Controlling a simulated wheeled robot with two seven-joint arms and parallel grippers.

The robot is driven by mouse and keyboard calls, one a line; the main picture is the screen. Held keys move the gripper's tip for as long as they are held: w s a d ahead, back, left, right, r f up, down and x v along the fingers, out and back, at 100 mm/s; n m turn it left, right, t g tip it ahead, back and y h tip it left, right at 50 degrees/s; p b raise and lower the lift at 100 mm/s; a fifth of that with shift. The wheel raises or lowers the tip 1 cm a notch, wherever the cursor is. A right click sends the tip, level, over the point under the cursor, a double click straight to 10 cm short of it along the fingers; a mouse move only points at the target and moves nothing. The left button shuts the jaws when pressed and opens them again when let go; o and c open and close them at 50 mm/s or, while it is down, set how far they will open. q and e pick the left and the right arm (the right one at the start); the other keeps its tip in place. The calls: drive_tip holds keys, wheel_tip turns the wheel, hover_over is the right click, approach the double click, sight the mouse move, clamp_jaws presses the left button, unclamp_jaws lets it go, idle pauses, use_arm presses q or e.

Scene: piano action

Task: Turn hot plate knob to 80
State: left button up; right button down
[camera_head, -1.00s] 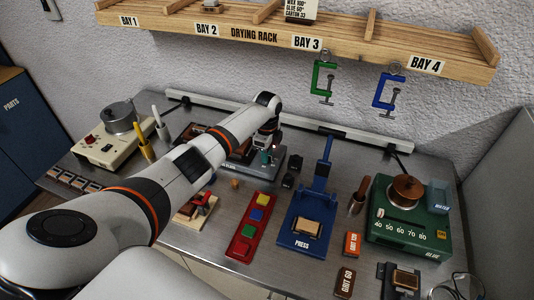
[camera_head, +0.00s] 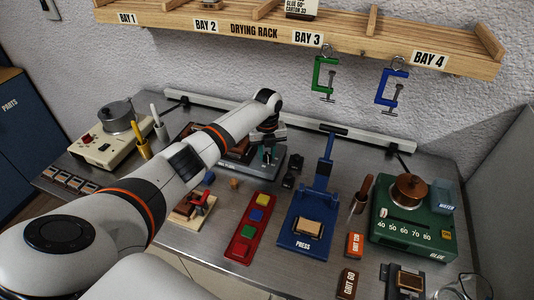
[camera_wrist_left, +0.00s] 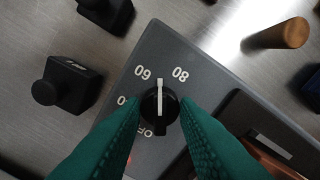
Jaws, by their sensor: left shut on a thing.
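The hot plate is a grey box (camera_head: 280,165) at the back middle of the bench, partly hidden by my left arm; its dark grey top (camera_wrist_left: 213,84) fills the middle of the left wrist view. Its round black knob (camera_wrist_left: 160,106) has a white pointer that points up the picture, between the marks 60 and 80. My left gripper (camera_wrist_left: 161,112) has teal fingers on both sides of the knob and is shut on it. In the head view, this gripper (camera_head: 267,153) is over the hot plate. My right gripper is not in view.
Small black blocks with round tops (camera_wrist_left: 68,85) stand beside the hot plate, as does a wooden peg (camera_wrist_left: 290,33). A blue press (camera_head: 308,222) and a green glue pot unit (camera_head: 410,225) stand to the right. The drying rack (camera_head: 260,30) is on the wall above.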

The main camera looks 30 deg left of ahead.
sight(267, 154)
use_arm(q)
drive_tip(key=m+b, duration=0.1)
drive_tip(key=m, duration=0.5)
drive_tip(key=shift+r+b, duration=0.1)
drive_tip(key=shift+b, duration=0.2)
drive_tip(key=shift+m, duration=0.3)
drive_tip(key=o, duration=1)
wheel_tip(267, 154, up, 12)
drive_tip(key=b, duration=0.3)
